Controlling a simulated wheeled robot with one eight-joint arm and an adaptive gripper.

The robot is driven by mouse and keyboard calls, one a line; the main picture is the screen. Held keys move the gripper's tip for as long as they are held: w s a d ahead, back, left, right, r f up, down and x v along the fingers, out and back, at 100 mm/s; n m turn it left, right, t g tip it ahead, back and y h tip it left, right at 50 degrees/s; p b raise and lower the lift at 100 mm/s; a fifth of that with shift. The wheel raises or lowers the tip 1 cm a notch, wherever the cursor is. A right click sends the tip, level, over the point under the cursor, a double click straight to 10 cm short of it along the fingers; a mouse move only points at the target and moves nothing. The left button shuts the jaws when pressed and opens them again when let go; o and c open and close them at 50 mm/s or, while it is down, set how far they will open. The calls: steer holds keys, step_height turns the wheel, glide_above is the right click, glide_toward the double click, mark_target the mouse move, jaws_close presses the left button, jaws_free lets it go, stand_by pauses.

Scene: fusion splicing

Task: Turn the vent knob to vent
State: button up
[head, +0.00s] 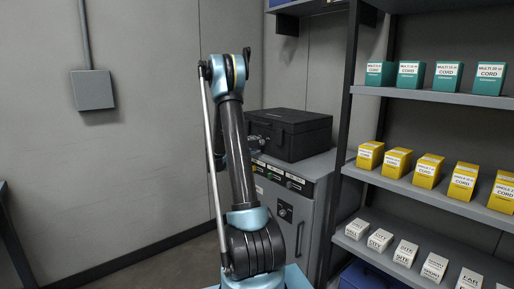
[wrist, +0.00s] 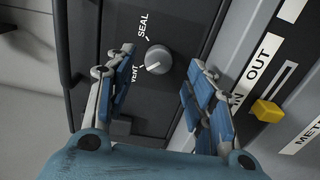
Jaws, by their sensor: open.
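The vent knob (wrist: 158,60) is a round grey dial on a dark panel in the wrist view, with SEAL printed above it and VENT to its left. A white pointer line on the knob points to the lower left, toward the VENT label. My gripper (wrist: 160,70) is open, its two blue-padded fingers on the left and right of the knob, with a gap to the right finger. I cannot tell whether the left finger touches it. In the head view the black case (head: 290,135) sits on a grey cabinet, and my arm hides part of it.
A yellow switch (wrist: 267,110) and IN/OUT labels lie right of the right finger. In the head view, the grey cabinet (head: 312,205) has a front panel with a dial. Shelves (head: 440,97) with several boxes stand at right. A wall box (head: 93,90) hangs left.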

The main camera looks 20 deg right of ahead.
steer(key=v, duration=0.8)
steer(key=shift+a, duration=0.35)
steer(key=shift+s, duration=0.2)
steer(key=s+a+m+g+y, duration=0.2)
steer(key=s+y, duration=0.6)
steer(key=s, duration=1.5)
steer(key=s+a+f+y, duration=0.3)
steer(key=s+a, duration=0.1)
steer(key=s, duration=0.4)
steer(key=s+a+f+m+g+y, duration=0.1)
steer(key=s+a+f+y, duration=0.2)
steer(key=s, duration=0.5)
steer(key=s+a+f+m+g+y, duration=0.1)
steer(key=s+a+f+y, duration=0.2)
steer(key=s+a, duration=0.4)
steer(key=shift+s+f, duration=0.65)
steer(key=shift+s, duration=0.45)
